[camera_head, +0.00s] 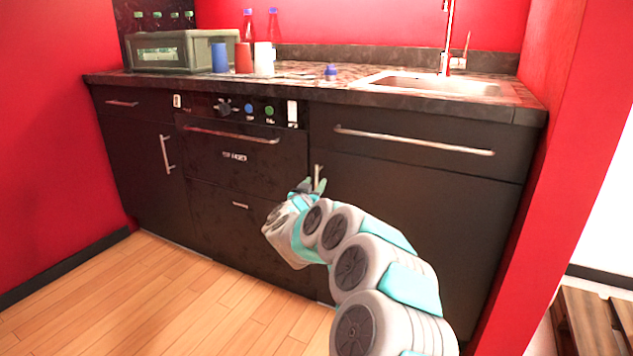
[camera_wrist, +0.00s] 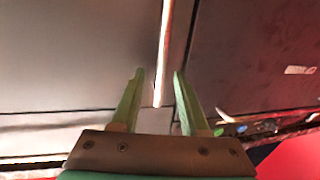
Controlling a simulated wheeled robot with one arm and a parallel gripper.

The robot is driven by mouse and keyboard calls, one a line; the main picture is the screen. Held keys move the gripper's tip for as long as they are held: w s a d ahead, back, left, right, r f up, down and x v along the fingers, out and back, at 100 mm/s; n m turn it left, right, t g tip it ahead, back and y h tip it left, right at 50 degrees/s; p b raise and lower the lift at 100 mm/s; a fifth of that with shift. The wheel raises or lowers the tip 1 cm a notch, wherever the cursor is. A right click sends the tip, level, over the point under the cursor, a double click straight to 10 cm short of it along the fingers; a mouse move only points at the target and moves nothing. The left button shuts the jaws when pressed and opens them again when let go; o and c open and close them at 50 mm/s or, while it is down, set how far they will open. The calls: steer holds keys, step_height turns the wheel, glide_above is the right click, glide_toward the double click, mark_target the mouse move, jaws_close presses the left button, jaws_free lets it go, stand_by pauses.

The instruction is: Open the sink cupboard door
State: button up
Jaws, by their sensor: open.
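The sink cupboard door (camera_head: 420,220) is the dark panel below the sink on the right, and it looks shut. Its slim upright metal handle (camera_head: 318,173) is near the door's left edge, partly hidden by my gripper (camera_head: 307,187). In the wrist view the handle (camera_wrist: 166,45) runs down from the top edge, and its near end lies between the two green fingertips of my gripper (camera_wrist: 159,74). The fingers are open, with a gap on each side of the handle. The door (camera_wrist: 90,55) fills the left of that view.
A wide drawer with a long bar handle (camera_head: 410,141) is above the door. The black oven front (camera_head: 245,160) is to its left. The sink (camera_head: 435,86), cups and bottles are on the counter. A red wall (camera_head: 560,150) stands close on the right. The wooden floor (camera_head: 180,300) is clear on the left.

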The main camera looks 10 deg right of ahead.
steer(key=shift+x, duration=1.25)
steer(key=shift+a, duration=0.1)
jaws_close()
stand_by(0.6)
